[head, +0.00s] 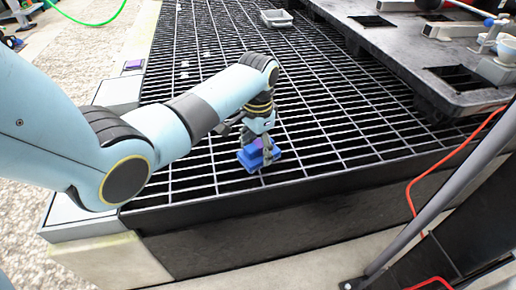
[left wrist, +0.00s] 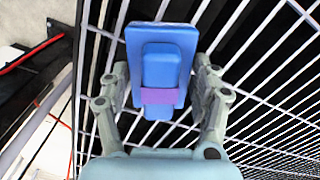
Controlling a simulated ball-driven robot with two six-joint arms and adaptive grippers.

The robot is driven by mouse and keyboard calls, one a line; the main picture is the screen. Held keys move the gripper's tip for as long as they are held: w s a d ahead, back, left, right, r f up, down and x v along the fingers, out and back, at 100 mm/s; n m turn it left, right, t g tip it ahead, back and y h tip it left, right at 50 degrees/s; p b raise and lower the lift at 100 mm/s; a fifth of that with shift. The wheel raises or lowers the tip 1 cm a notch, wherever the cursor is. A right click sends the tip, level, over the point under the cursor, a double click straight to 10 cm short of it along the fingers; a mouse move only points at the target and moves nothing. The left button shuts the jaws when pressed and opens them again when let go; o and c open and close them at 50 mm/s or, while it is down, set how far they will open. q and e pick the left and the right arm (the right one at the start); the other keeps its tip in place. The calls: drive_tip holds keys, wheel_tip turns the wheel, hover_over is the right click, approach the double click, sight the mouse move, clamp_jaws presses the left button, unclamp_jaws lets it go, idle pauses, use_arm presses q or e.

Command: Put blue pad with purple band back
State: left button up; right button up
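The blue pad with a purple band (head: 262,158) rests on the dark grating below my left gripper. In the left wrist view the blue pad (left wrist: 134,42) shows a wide flat base and a narrower raised block, with the purple band (left wrist: 158,96) across the block's near end. My left gripper (left wrist: 162,70) is open, with one finger on each side of the pad. A gap shows between the fingers and the raised block. In the head view the left gripper (head: 258,143) points down and partly hides the pad. My right gripper is not in view.
A small grey tray (head: 276,18) sits at the grating's far end. A dark raised platform (head: 400,45) with square openings and cups stands at the right. A small purple-topped item (head: 133,65) lies on the left ledge. An orange hose (head: 440,160) runs at the right. The grating around the pad is clear.

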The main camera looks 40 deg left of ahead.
sight(258, 144)
use_arm(q)
drive_tip(key=shift+o, duration=1.4)
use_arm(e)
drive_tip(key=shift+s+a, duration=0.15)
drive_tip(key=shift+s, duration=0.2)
use_arm(q)
drive_tip(key=shift+r, duration=0.1)
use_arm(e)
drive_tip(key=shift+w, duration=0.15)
use_arm(q)
wheel_tip(258, 144, up, 2)
drive_tip(key=shift+w+r+p, duration=0.1)
drive_tip(key=shift+r+p, duration=0.15)
drive_tip(key=shift+p, duration=0.45)
wheel_tip(258, 144, up, 8)
drive_tip(key=p, duration=0.3)
drive_tip(key=shift+r+p, duration=0.2)
drive_tip(key=shift+p, duration=0.1)
drive_tip(key=shift+r, duration=0.5)
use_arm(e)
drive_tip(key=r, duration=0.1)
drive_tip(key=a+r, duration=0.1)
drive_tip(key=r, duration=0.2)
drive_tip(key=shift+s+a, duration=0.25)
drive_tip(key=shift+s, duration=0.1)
